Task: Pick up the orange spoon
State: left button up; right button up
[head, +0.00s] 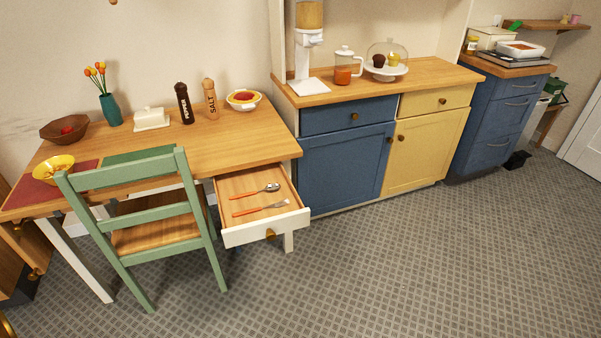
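The orange spoon (257,191) lies in an open drawer (266,232) under the right end of the wooden table (232,142). Its orange handle points left and its metal bowl points right. A fork with an orange handle (260,208) lies beside it, nearer the drawer front, and does not appear to touch it. The drawer has a white front with a round brass knob. Neither of my grippers is in view.
A green chair (130,172) stands left of the drawer. Blue and yellow cabinets (346,165) stand to its right. The table holds a pepper mill (184,104), a salt mill (210,99) and bowls. The patterned floor (390,270) in front and to the right is clear.

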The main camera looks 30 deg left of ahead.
aim_at(275, 187)
jog(key=u, duration=1.05)
jog(key=j, duration=0.2)
jog(key=i, duration=0.05)
